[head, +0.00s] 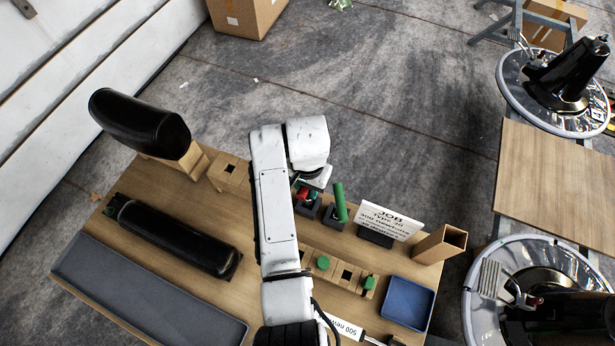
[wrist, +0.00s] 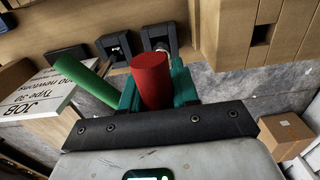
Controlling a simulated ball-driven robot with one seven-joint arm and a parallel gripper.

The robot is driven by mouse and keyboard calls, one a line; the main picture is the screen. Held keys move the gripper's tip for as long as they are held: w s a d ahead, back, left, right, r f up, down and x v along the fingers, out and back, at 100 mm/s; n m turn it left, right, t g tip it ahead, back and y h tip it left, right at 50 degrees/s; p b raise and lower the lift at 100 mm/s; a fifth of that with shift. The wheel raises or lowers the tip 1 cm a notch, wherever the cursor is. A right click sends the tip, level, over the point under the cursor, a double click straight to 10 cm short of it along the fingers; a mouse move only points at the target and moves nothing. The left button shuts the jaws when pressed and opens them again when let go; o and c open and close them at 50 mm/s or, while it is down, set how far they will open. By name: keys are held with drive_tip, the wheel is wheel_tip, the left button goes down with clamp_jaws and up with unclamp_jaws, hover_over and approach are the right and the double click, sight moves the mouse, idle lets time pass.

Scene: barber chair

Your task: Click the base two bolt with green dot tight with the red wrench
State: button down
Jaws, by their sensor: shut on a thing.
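My gripper (head: 309,184) hangs over the table, with its green fingers shut around the red wrench's thick round handle (wrist: 152,80). A bit of the red wrench (head: 303,193) shows below my wrist in the head view, just above a black holder (head: 307,207). I cannot tell whether its lower end is still in the holder. Two round chair bases stand at the right, one at the upper right (head: 508,88) and one at the lower right (head: 473,292). I cannot tell which is base two. No green-dot bolt can be made out.
A green handle (head: 340,201) stands tilted in a holder (head: 335,217) beside the red one. A JOB sign (head: 390,220), a wooden box (head: 440,243) and a blue tray (head: 407,303) are to its right. Black cushions (head: 140,120) and a grey tray (head: 150,290) fill the left.

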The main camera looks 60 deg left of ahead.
drive_tip(key=shift+f, duration=0.6)
drive_tip(key=shift+f+b, duration=1.35)
drive_tip(key=shift+f, duration=0.55)
idle(1.2)
drive_tip(key=c, duration=0.8)
unclamp_jaws()
drive_tip(key=shift+f, duration=0.1)
wheel_tip(320, 180, up, 11)
drive_tip(key=shift+f, duration=0.1)
